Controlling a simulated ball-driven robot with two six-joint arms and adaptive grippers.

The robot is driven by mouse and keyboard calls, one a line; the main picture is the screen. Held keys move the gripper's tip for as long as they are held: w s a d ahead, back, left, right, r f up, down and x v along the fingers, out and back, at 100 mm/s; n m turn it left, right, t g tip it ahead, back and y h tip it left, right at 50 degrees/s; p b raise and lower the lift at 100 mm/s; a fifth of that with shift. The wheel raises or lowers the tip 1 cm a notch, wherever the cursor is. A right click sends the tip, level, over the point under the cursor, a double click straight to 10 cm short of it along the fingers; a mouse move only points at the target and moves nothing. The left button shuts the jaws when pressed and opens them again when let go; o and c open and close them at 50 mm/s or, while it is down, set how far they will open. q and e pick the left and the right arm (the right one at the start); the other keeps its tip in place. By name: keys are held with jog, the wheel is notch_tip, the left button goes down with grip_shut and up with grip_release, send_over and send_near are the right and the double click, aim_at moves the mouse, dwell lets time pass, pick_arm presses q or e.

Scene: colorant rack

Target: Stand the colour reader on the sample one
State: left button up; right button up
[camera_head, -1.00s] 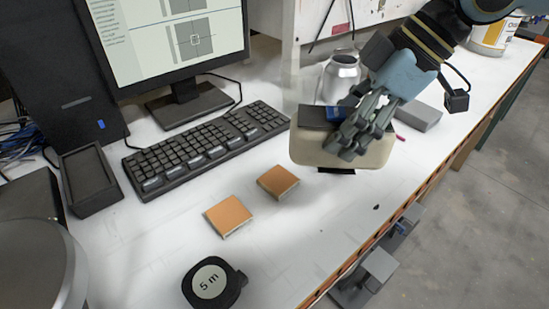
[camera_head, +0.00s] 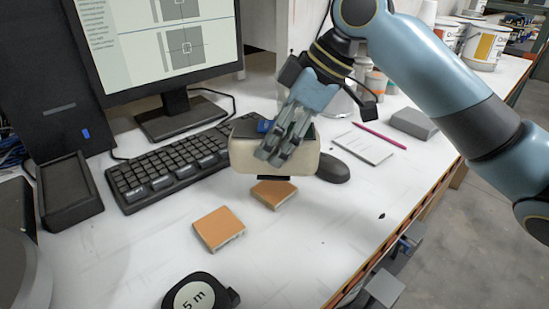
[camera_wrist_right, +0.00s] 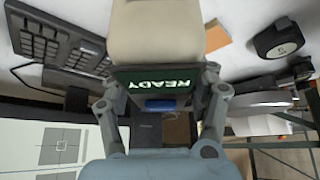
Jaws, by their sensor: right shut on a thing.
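The colour reader (camera_head: 243,157) is a cream block with a dark top and a blue button. My right gripper (camera_head: 279,150) is shut on it and holds it up over the desk. In the right wrist view, the reader (camera_wrist_right: 155,35) sits between the fingers and its screen reads READY. Two orange square samples lie on the desk. The farther sample (camera_head: 273,195) is just below and partly behind the held reader, with a gap seeming to show between them. The nearer sample (camera_head: 219,229) lies clear to the lower left. My left gripper is not seen.
A keyboard (camera_head: 165,172) and monitor (camera_head: 160,45) stand to the left. A black mouse (camera_head: 333,168) is right of the reader. A tape measure (camera_head: 198,293) lies at the front. A notepad (camera_head: 362,147) and grey box (camera_head: 413,124) lie right.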

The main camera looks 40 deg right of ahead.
aim_at(314, 131)
jog(key=shift+w+f, duration=0.1)
jog(key=shift+f, duration=1.95)
jog(key=shift+f, duration=0.15)
jog(key=o, duration=1.7)
jog(key=p+v, duration=0.1)
jog(key=v, duration=1.1)
jog(key=shift+a, duration=0.1)
